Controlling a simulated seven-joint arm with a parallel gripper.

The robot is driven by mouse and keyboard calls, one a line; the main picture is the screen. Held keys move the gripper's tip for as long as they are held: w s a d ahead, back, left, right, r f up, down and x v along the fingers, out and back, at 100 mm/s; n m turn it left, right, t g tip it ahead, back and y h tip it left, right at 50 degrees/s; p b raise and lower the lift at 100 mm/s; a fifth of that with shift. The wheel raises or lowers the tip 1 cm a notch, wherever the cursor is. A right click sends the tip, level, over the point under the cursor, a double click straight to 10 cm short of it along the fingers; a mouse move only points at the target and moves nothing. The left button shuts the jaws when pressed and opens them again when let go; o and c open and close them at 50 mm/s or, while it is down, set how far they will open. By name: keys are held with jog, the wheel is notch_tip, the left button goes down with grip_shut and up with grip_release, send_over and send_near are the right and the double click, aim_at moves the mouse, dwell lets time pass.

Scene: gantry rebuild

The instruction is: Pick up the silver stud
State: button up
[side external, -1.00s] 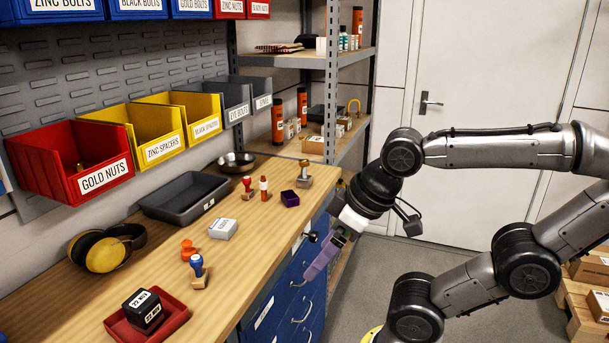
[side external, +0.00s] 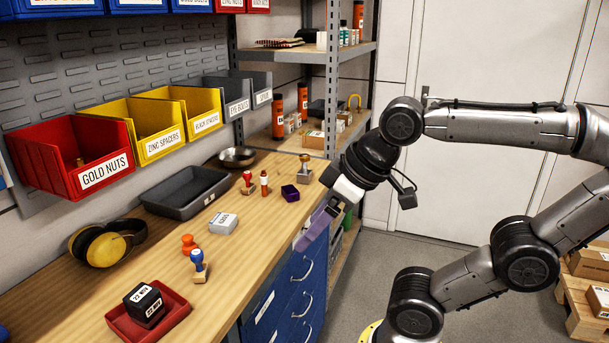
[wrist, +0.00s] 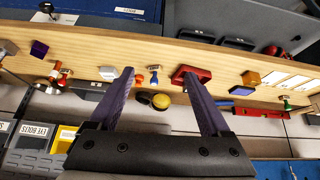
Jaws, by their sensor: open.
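I cannot make out a silver stud in either view. My gripper (side external: 302,242) is open, its purple fingers pointing down and left beside the front edge of the wooden bench (side external: 235,262), near the blue drawers. In the wrist view, my gripper (wrist: 159,76) shows two spread purple fingers with nothing held between them. The blue-handled stamp (wrist: 154,76) shows in the gap, apart from the fingers. On the bench are the blue-handled stamp (side external: 198,266), an orange-handled stamp (side external: 189,244), a white box (side external: 223,223) and a dark purple block (side external: 290,193).
A red tray (side external: 178,314) holds a black box. Yellow ear defenders (side external: 106,243), a grey tray (side external: 186,192) and a dark bowl (side external: 238,157) lie further back. Red-topped stamps (side external: 249,183) stand nearby. Labelled bins (side external: 85,158) hang above. The bench front has bare room.

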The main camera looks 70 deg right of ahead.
jog(key=w+d+r+m+h, duration=0.1)
jog(key=w+d+r, duration=0.4)
jog(key=w+r, duration=0.65)
jog(key=w+d+r+m, duration=0.1)
jog(key=w+d+r, duration=0.1)
jog(key=w+d, duration=0.45)
jog(key=m+g+h, duration=0.2)
jog(key=m+g, duration=0.1)
jog(key=m, duration=0.4)
send_over(303, 167)
jog(key=f, duration=2.3)
jog(key=shift+s+d+f, duration=0.25)
jog(key=shift+d+f, duration=0.1)
jog(key=shift+f, duration=0.05)
jog(key=shift+w+d+f, duration=0.15)
jog(key=shift+w+f, duration=0.05)
jog(key=shift+f, duration=0.35)
jog(key=shift+s+a+x, duration=0.15)
jog(key=shift+x, duration=1.2)
jog(key=shift+s+a+x, duration=0.15)
jog(key=shift+x, duration=1.15)
jog(key=shift+f, duration=0.15)
